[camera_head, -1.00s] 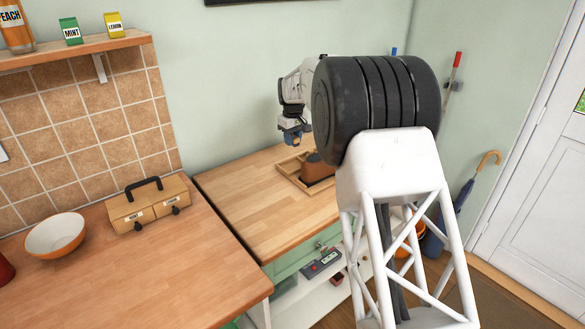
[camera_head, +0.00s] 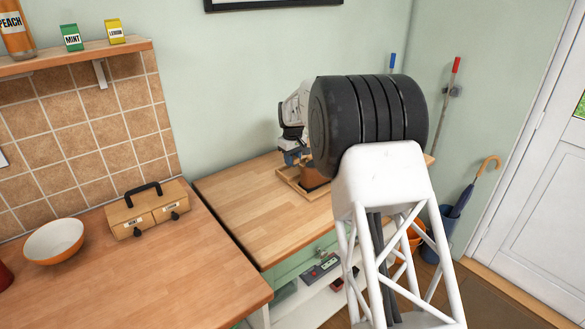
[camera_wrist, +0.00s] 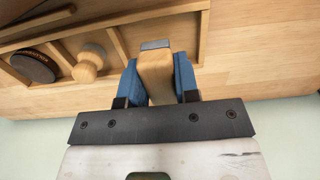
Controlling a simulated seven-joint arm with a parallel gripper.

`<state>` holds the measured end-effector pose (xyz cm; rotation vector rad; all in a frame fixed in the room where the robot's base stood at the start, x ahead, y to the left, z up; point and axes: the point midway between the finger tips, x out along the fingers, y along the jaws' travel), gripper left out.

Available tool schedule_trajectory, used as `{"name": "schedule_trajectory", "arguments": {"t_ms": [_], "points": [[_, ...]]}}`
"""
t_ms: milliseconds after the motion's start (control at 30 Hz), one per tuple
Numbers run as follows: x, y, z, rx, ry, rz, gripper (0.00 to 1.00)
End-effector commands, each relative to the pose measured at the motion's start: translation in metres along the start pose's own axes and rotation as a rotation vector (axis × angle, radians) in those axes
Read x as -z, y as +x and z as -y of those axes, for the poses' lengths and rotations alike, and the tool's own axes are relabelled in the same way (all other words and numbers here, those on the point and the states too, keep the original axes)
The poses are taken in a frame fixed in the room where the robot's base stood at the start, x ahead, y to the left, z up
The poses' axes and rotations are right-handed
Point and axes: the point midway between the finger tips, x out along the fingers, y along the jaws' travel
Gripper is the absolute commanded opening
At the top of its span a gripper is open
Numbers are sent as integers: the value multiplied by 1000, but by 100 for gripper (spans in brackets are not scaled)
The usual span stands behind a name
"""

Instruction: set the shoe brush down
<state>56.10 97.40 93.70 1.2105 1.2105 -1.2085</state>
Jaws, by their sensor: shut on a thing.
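The shoe brush (camera_wrist: 156,78) is a pale wooden block with a grey end. In the wrist view my gripper (camera_wrist: 157,84) has its two blue fingers shut on either side of it. A shallow wooden tray with compartments (camera_wrist: 203,38) lies under and beyond the brush. The brush's far end overlaps a tray compartment in the picture; I cannot tell whether it touches. In the head view my gripper (camera_head: 294,157) is low over the left part of the tray (camera_head: 287,176), and my arm hides much of that area. The brush cannot be made out there.
The tray holds a dark round tin (camera_wrist: 33,66), a small round wooden-handled item (camera_wrist: 91,62) and a brown object (camera_head: 313,177). Bare wooden worktop (camera_head: 245,205) lies left of the tray.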

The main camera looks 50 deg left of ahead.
Motion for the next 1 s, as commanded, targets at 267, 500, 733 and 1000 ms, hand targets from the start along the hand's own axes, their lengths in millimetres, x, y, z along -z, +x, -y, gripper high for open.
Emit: {"name": "schedule_trajectory", "arguments": {"t_ms": [267,500,733,1000], "points": [[0,16,0,0,0,0,3],[0,37,0,0,0,0,3],[0,37,0,0,0,0,3],[0,40,0,0,0,-1,37]]}}
